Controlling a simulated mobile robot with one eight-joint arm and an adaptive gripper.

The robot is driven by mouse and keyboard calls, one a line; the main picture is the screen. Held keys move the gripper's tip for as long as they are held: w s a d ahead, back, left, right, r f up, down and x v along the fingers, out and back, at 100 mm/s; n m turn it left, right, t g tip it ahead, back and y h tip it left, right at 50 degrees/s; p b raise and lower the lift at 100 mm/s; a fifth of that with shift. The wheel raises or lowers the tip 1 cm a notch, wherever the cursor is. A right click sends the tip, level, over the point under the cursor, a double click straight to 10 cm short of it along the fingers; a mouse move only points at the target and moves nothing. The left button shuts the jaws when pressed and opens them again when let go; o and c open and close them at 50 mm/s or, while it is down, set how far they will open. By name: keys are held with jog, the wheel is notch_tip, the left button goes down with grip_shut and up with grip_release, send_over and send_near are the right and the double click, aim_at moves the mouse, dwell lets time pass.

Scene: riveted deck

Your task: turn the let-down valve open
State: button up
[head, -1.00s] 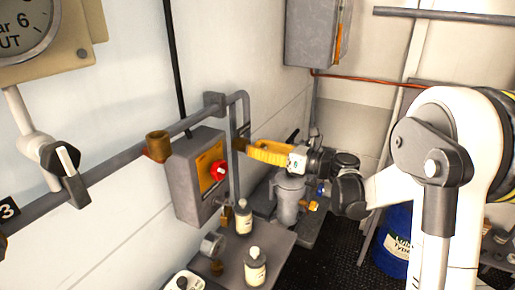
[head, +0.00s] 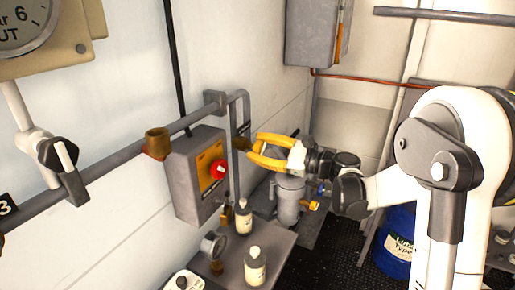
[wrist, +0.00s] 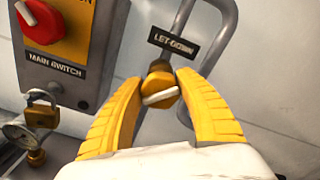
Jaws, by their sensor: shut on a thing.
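The let-down valve (wrist: 160,93) is a brass body with a yellow knob and a pale bar handle, just below the black LET-DOWN label (wrist: 174,44) in the wrist view. My gripper (wrist: 158,82) has its yellow fingers on both sides of the knob and is shut on it. The bar lies nearly crosswise, slightly tilted, between the fingers. In the head view my gripper (head: 252,146) reaches left to the brass valve (head: 241,143) by the pipe loop, and its fingers partly cover the handle.
A grey main switch box (head: 195,178) with a red knob (head: 219,169) stands just left of the valve. Bottles (head: 255,266) stand on the grey bench below. A grey filter housing (head: 289,200) is below my gripper.

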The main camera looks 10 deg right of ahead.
jog(key=n, duration=0.4)
jog(key=shift+n, duration=0.3)
jog(key=n, duration=0.4)
jog(key=shift+f, duration=0.1)
jog(key=shift+n, duration=0.4)
jog(key=o, duration=1.2)
jog(key=v, duration=1.2)
